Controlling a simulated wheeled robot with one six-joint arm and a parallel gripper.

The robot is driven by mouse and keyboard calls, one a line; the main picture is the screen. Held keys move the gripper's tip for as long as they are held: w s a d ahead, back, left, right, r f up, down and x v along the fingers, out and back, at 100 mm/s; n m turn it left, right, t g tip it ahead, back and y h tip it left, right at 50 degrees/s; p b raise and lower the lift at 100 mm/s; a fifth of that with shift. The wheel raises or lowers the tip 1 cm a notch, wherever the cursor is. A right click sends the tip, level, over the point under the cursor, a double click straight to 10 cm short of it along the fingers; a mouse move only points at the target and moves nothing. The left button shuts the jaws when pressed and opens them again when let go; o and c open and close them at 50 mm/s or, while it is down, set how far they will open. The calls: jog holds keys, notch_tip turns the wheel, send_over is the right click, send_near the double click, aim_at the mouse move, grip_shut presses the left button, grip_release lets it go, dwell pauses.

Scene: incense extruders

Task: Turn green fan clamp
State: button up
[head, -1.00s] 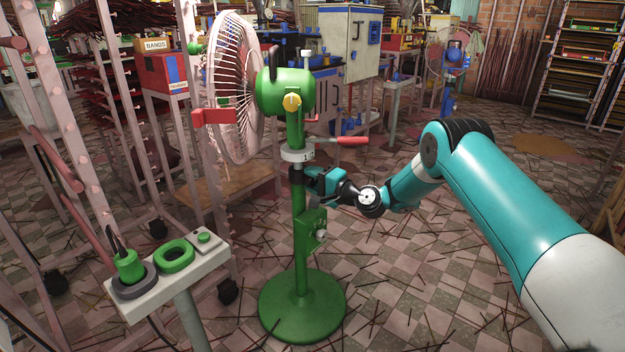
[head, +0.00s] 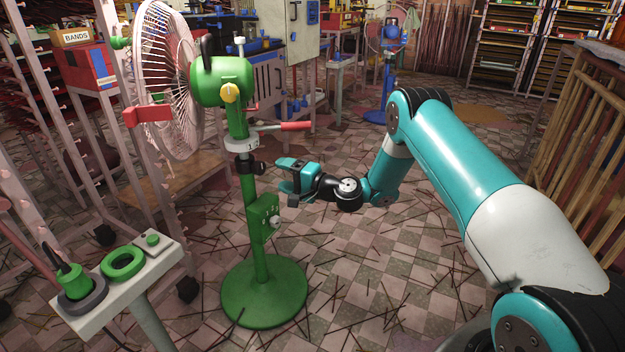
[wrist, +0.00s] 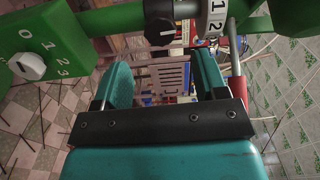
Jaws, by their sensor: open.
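The green fan (head: 222,82) stands on a green pole. Below its head is a pale numbered ring (head: 241,145) with a red-tipped lever (head: 295,126) pointing right. Just under the ring a black collar with a round knob (head: 259,168) sits on the pole. My gripper (head: 281,177) is open and empty, right of the pole and apart from it, slightly below the knob.
A green box with a white dial (head: 275,221) is fixed to the pole below my gripper. The round green base (head: 264,291) stands on the tiled floor among scattered sticks. A small stand (head: 128,283) with green plug, ring and button is at lower left.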

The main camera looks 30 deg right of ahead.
jog(key=b+v, duration=0.9)
jog(key=b, duration=0.3)
jog(key=shift+s, duration=0.15)
